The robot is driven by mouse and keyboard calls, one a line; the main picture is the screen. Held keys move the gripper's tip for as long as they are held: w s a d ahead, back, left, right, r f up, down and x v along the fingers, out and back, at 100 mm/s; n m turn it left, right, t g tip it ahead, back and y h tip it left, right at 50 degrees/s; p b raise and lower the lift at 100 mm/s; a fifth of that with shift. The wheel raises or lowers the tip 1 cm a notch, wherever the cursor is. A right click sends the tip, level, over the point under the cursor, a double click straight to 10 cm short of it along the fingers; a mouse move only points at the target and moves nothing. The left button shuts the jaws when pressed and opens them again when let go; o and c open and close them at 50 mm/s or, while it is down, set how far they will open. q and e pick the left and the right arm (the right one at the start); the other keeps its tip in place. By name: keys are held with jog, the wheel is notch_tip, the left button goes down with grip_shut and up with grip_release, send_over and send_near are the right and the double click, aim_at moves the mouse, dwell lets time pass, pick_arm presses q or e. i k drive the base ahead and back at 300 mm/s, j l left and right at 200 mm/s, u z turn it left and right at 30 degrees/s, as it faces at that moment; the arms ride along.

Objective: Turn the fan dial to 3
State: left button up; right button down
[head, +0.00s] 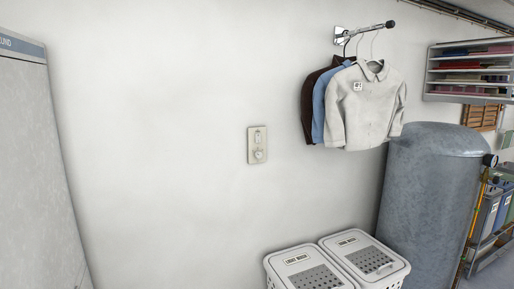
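A small beige wall plate (250,147) is fixed to the white wall near the middle of the head view. A round fan dial (259,155) sits on its lower half, with a small switch-like part (259,136) above it. The dial's markings are too small to read, so its setting cannot be told. Neither of my grippers shows in the head view, and nothing touches the dial.
Shirts (367,106) hang from a wall rod (365,31) right of the plate. Two lidded white hampers (310,272) stand below right, beside a grey tank (428,190). A grey cabinet (35,160) stands at left. The wall around the plate is bare.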

aim_at(258, 154)
jog(key=i+l, duration=0.35)
jog(key=i, duration=0.2)
jog(key=i+l, duration=0.35)
jog(key=i, duration=0.15)
jog(key=i+l, duration=0.35)
jog(key=i, duration=0.2)
jog(key=l+z, duration=0.05)
